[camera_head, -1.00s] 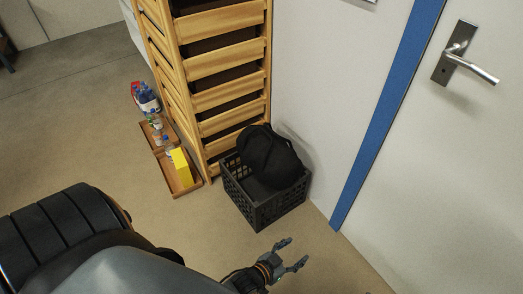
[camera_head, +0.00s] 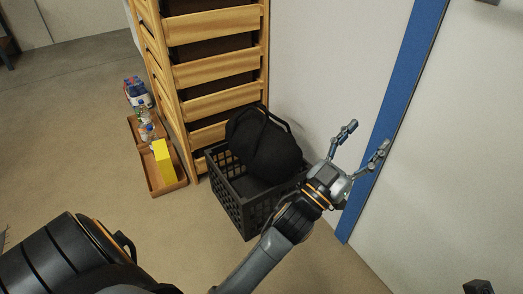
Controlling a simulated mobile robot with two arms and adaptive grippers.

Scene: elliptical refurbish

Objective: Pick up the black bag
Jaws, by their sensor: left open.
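The black bag (camera_head: 267,150) is a soft, rounded bag with a strap loop on top. It sits in a black plastic crate (camera_head: 234,200) on the floor, against the wooden drawer unit and the wall, and bulges above the crate's rim. My left gripper (camera_head: 364,138) is open and empty, to the right of the bag. Its fingers point up and to the right, away from the bag, in front of the wall and the blue door frame. My left forearm hides the crate's right front part. A small dark part at the bottom right edge is unclear; my right gripper does not clearly show.
A tall wooden drawer unit (camera_head: 214,66) stands behind the crate. Wooden trays (camera_head: 163,188) with a yellow box (camera_head: 164,161) and several bottles (camera_head: 139,93) lie at its left. A blue door frame (camera_head: 397,112) and white door are at right.

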